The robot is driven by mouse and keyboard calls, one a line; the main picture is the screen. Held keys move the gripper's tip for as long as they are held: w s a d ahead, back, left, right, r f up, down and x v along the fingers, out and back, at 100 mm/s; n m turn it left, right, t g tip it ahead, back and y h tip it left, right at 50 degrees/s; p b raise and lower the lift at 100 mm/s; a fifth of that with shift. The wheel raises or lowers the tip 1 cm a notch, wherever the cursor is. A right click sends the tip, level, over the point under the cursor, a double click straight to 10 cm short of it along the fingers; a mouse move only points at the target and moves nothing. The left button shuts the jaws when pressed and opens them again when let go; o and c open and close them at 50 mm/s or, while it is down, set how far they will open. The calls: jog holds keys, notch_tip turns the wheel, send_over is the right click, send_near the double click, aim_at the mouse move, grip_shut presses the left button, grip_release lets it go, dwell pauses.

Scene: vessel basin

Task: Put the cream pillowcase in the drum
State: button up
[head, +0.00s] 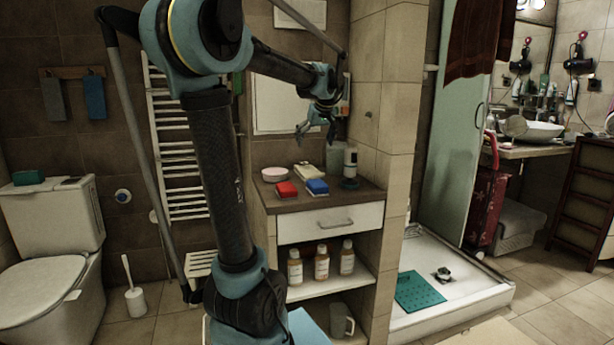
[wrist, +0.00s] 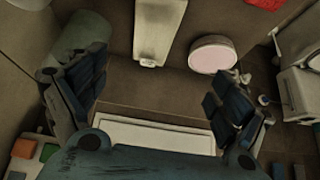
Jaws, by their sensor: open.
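A flat cream thing (head: 308,170), which may be the cream pillowcase, lies at the back of the wooden counter top (head: 350,196). It also shows at the top of the wrist view (wrist: 158,30). My gripper (head: 316,134) is above the back of the counter, apart from the cream thing. In the wrist view, its fingers (wrist: 155,92) are spread with nothing between them. I cannot make out a drum for certain. A round, pale pink-topped vessel (head: 275,173) stands left of the cream thing, and it shows in the wrist view (wrist: 212,54).
A red folded piece (head: 287,189) and a blue one (head: 317,186) lie at the counter's front. A white bottle (head: 350,162) and a grey-green cylinder (wrist: 75,45) stand to the right. Several bottles (head: 321,262) fill the shelf below. A tiled pillar (head: 383,110) borders the counter.

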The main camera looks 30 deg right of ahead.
send_near(309, 168)
jog(key=x, duration=0.5)
jog(key=shift+s+a+f, duration=0.2)
jog(key=shift+f, duration=0.1)
jog(key=shift+d+x, duration=0.1)
jog(key=shift+x, duration=1.2)
jog(key=shift+d+x, duration=0.15)
jog(key=shift+x, duration=1.1)
jog(key=shift+w+r, duration=0.1)
jog(key=shift+r, duration=0.05)
jog(key=c, duration=1.4)
